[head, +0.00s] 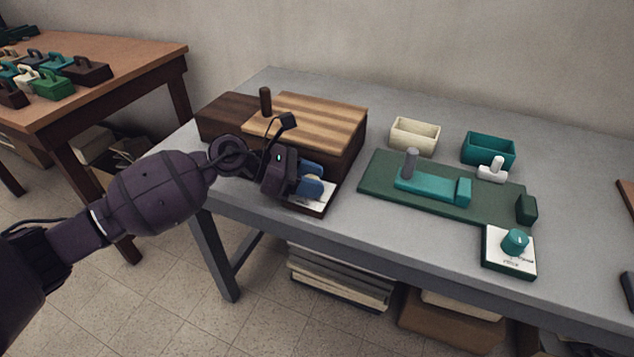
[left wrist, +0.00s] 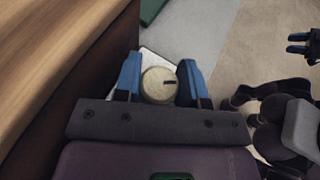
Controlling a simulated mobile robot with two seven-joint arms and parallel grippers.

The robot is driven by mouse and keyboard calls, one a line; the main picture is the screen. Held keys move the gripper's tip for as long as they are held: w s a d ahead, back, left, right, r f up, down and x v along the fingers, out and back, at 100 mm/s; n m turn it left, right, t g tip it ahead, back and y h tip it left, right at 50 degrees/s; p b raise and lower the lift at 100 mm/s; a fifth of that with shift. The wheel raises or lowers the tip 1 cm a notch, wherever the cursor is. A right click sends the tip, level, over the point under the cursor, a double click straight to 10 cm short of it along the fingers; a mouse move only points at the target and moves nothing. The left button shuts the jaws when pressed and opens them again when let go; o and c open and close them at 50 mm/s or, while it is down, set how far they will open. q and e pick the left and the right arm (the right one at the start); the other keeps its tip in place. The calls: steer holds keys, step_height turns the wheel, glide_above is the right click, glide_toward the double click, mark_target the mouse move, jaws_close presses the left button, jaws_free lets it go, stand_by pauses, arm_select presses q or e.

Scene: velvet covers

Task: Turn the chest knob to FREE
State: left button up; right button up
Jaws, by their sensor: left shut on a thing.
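The chest (head: 350,150) is a dark wooden box with a striped lid (head: 310,117), at the left of the grey table. Its knob panel, a white plate on a dark base (head: 318,208), lies at its front right corner. My left gripper (head: 312,187) is shut on the knob there, its blue fingertips on either side. In the left wrist view the knob (left wrist: 158,86) is round and cream with a dark mark near its right edge. The panel's lettering is hidden, so I cannot read the setting. My right gripper (left wrist: 299,44) shows small in the left wrist view, its blue tips apart.
A green board (head: 376,186) with a teal slide lies right of the chest. A second white panel with a teal knob (head: 515,241) is at the front edge. Cream (head: 414,137) and teal (head: 488,150) boxes stand behind. A brown table (head: 130,62) holds several padlock-like blocks.

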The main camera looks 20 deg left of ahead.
arm_select(q)
steer(key=shift+f+m+g+b, duration=0.3)
steer(key=shift+m+g+b, duration=0.2)
steer(key=shift+g, duration=0.2)
steer(key=shift+r, duration=0.15)
arm_select(e)
steer(key=shift+w+a+r+n, duration=0.15)
steer(key=shift+w+a+n, duration=0.05)
steer(key=shift+w+n, duration=0.15)
steer(key=shift+w, duration=0.15)
arm_select(q)
steer(key=o, duration=0.9)
steer(key=shift+r, duration=0.1)
arm_select(e)
steer(key=shift+s, duration=0.3)
steer(key=shift+s, duration=0.1)
arm_select(q)
steer(key=shift+a+r, duration=0.15)
